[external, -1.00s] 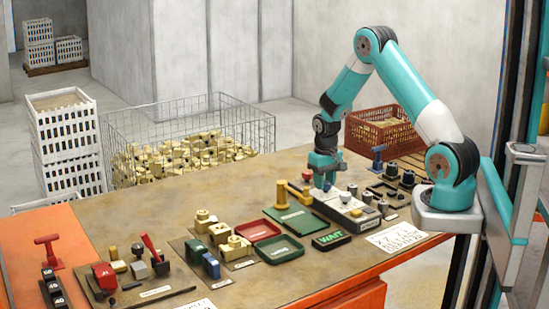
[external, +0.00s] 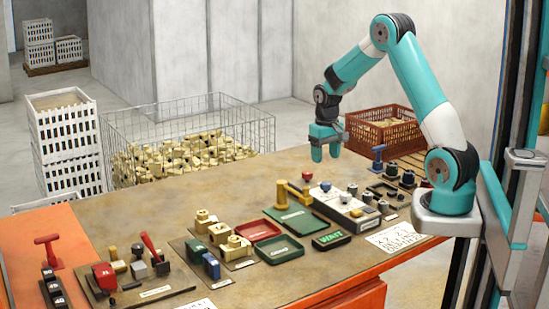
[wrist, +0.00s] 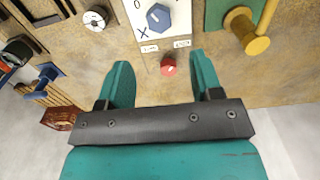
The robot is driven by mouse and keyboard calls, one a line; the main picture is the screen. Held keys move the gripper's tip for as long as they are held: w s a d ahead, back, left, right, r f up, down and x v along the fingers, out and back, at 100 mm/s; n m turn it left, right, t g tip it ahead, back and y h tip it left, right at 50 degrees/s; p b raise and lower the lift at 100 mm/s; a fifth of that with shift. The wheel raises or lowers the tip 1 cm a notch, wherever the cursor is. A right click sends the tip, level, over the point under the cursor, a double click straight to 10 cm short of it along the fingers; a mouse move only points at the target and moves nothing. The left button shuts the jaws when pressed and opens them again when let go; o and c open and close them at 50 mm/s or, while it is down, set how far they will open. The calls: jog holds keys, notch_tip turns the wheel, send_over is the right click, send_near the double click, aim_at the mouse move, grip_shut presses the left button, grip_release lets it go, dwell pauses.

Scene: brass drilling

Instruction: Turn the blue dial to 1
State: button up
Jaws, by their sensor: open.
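The blue dial (wrist: 158,18) is a hexagonal knob on a white plate in the wrist view. A 0 and an X are printed on the plate to its left. I cannot read clearly which mark the dial's pointer faces. In the external view the blue dial (external: 325,186) sits at the far end of the grey control box (external: 345,207). My gripper (external: 325,156) hangs above and apart from the dial, fingers down, open and empty. In the wrist view my gripper's fingers (wrist: 160,65) are spread wide with nothing between them.
A red knob (external: 307,176) stands just beyond the blue dial. A yellow handle (external: 284,193) is close on the left. Black knobs (external: 392,172) and a blue T-handle (external: 378,156) stand to the right. The bench behind is mostly clear.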

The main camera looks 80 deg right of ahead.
notch_tip(320, 180, up, 9)
jog(key=shift+a+f, duration=0.1)
jog(key=shift+f, duration=0.05)
dwell(0.6)
jog(key=a+r+n+t+y, duration=0.15)
jog(key=a+n, duration=0.25)
jog(key=a, duration=0.8)
jog(key=a+r+n, duration=0.2)
jog(key=a+n, duration=0.1)
jog(key=a, duration=0.9)
jog(key=s+a+n+g+y, duration=0.1)
jog(key=s+a+n+y, duration=0.1)
jog(key=s+a+n, duration=0.7)
jog(key=s+a, duration=0.7)
jog(key=a, duration=0.3)
jog(key=shift+a+f+y, duration=0.15)
jog(key=shift+a+y, duration=0.05)
jog(key=shift+y, duration=0.15)
jog(key=shift+g, duration=0.25)
